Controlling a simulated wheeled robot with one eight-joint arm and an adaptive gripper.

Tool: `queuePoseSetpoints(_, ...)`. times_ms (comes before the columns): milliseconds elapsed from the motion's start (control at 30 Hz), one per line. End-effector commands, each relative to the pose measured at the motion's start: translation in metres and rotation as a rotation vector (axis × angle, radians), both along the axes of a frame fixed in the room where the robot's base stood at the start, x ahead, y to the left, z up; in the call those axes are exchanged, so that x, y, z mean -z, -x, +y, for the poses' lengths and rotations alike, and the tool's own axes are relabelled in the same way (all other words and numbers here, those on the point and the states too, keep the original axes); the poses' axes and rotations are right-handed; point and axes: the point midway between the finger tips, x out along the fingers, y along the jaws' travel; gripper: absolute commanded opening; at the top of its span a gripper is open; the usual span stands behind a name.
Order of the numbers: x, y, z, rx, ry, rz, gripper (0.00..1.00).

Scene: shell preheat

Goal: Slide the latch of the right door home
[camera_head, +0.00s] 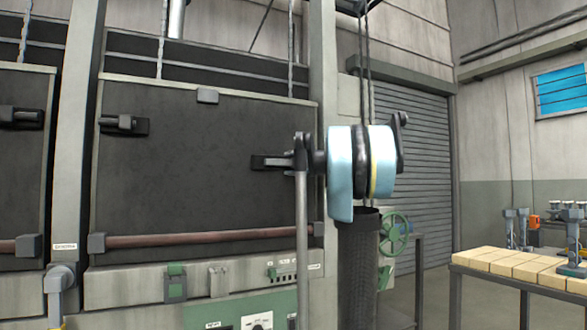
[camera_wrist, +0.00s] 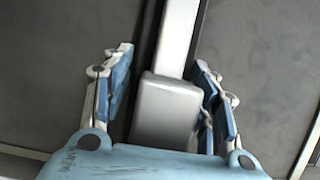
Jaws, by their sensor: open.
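The right door (camera_head: 195,150) is a broad dark panel, closed in its pale frame. A dark latch (camera_head: 125,126) sits at its upper left edge. Another dark latch (camera_head: 268,162) is at its right edge, its right end partly covered by my arm. In the wrist view my gripper (camera_wrist: 165,65) is open, with blue fingers either side of a grey block (camera_wrist: 168,105). A pale grey bar runs up behind the block between dark panels. I cannot tell whether the fingers touch the block. In the head view my gripper cannot be made out clearly.
A brown horizontal bar (camera_head: 200,238) crosses the door's lower part. A green handwheel (camera_head: 395,232) stands to the right. A bench with pale bricks (camera_head: 515,266) is at the lower right. A grey shutter (camera_head: 425,170) closes the wall behind.

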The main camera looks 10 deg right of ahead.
Motion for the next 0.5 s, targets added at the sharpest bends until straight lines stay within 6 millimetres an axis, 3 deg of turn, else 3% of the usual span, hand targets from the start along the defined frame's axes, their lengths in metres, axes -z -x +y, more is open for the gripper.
queuePoseSetpoints(167,-0.0001,0.0001,0.0004,0.000,0.000,0.000,0.53)
queuePoseSetpoints(400,0.0001,0.0003,0.0007,-0.001,0.000,0.000,0.01)
queuePoseSetpoints(500,0.0004,0.0003,0.0008,-0.001,0.001,0.000,0.00)
